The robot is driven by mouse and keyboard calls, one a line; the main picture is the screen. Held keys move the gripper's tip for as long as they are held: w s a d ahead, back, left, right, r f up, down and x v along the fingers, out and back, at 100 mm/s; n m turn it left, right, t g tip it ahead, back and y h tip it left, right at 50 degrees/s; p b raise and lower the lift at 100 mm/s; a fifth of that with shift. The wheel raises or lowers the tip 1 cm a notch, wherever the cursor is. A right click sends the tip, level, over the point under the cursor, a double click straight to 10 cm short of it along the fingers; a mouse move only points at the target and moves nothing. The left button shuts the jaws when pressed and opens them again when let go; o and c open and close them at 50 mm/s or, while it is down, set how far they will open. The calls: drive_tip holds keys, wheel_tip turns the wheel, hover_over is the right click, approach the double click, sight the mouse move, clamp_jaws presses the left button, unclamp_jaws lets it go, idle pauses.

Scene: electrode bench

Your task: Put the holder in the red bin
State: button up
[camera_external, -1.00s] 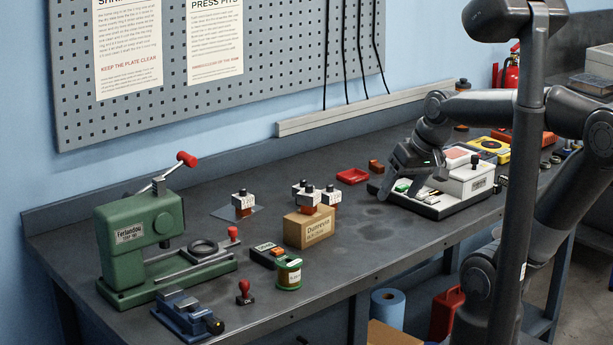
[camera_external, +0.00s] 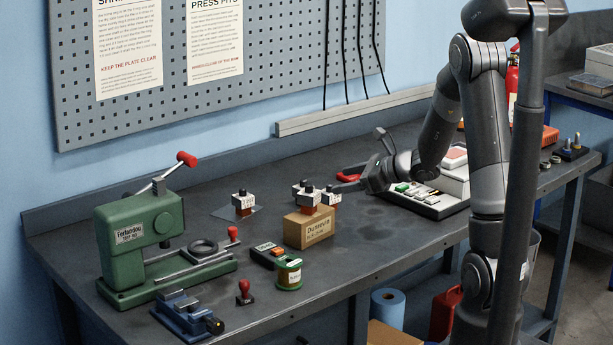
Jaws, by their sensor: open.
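Several small white blocks with dark knobs look like holders; I cannot tell which one the task means. One block (camera_external: 243,200) stands on a thin plate at the middle left. Another block (camera_external: 310,196) stands on a cardboard box (camera_external: 308,229), with others close behind it. A red container (camera_external: 446,311) is on the floor below the bench. My gripper is open, points left over the tray area, and shows nothing between its fingers.
A green press (camera_external: 140,240) and a blue vise (camera_external: 187,315) stand at the left. A green-labelled spool (camera_external: 289,274), a dark device (camera_external: 270,254) and a red stamp (camera_external: 244,292) are near the front edge.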

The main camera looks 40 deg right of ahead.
sight(331, 184)
drive_tip(key=d+f+m+h, duration=0.1)
drive_tip(key=d, duration=0.1)
drive_tip(key=w+d+f+m+h, duration=0.1)
drive_tip(key=d+m, duration=0.1)
drive_tip(key=d+f+m+t, duration=0.1)
drive_tip(key=d+f, duration=0.1)
drive_tip(key=shift+w+d+m+h, duration=0.2)
drive_tip(key=shift+w+m+h, duration=0.1)
drive_tip(key=shift+w+h, duration=0.1)
drive_tip(key=shift+w+d+f, duration=0.15)
drive_tip(key=shift+w+d, duration=0.05)
drive_tip(key=shift+w, duration=0.05)
drive_tip(key=x, duration=0.4)
drive_tip(key=shift+w+f, duration=0.1)
drive_tip(key=shift+w, duration=0.15)
drive_tip(key=x, duration=0.5)
drive_tip(key=shift+w+d, duration=0.1)
drive_tip(key=shift+w, duration=0.45)
clamp_jaws()
drive_tip(key=shift+r, duration=0.2)
